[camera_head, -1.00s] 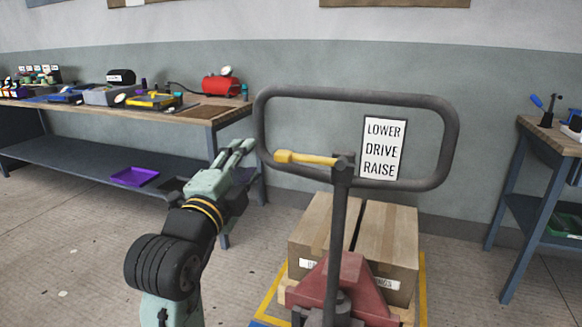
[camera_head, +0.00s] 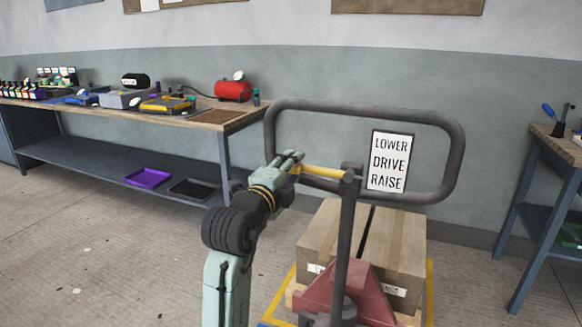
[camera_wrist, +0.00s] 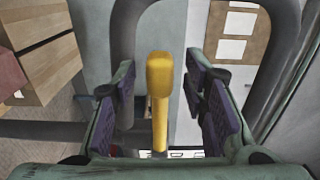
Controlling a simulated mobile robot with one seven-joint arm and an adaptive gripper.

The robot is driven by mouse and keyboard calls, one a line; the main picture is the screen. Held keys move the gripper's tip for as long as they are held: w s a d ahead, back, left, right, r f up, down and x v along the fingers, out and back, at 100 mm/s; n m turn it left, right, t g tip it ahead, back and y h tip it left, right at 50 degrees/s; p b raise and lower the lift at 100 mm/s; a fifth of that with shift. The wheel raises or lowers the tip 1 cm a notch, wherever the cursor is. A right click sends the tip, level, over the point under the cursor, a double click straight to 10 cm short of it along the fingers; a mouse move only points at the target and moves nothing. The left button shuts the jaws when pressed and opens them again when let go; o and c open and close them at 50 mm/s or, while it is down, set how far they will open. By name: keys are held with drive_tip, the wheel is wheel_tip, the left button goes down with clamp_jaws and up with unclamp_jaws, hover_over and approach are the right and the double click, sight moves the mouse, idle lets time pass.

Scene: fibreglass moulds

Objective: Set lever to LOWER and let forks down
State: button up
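The yellow lever (camera_head: 322,173) sticks out to the left from the pivot on the pallet jack's dark handle post (camera_head: 342,235). The label plate (camera_head: 389,161) beside it reads LOWER, DRIVE, RAISE from top to bottom. The lever is roughly level, tipped slightly up at its free end. My gripper (camera_head: 292,160) is at the lever's free end. In the wrist view, the yellow lever knob (camera_wrist: 160,75) stands between my open finger pads (camera_wrist: 160,100), with a gap on both sides. The forks are hidden under the load.
A cardboard box (camera_head: 385,245) rides on the red pallet jack (camera_head: 352,295) over a yellow-edged floor marking. The grey handle loop (camera_head: 455,150) surrounds the lever area. A workbench (camera_head: 215,118) stands at left, another (camera_head: 560,145) at right.

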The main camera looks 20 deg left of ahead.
drive_tip(key=shift+c, duration=0.6)
clamp_jaws()
idle(0.3)
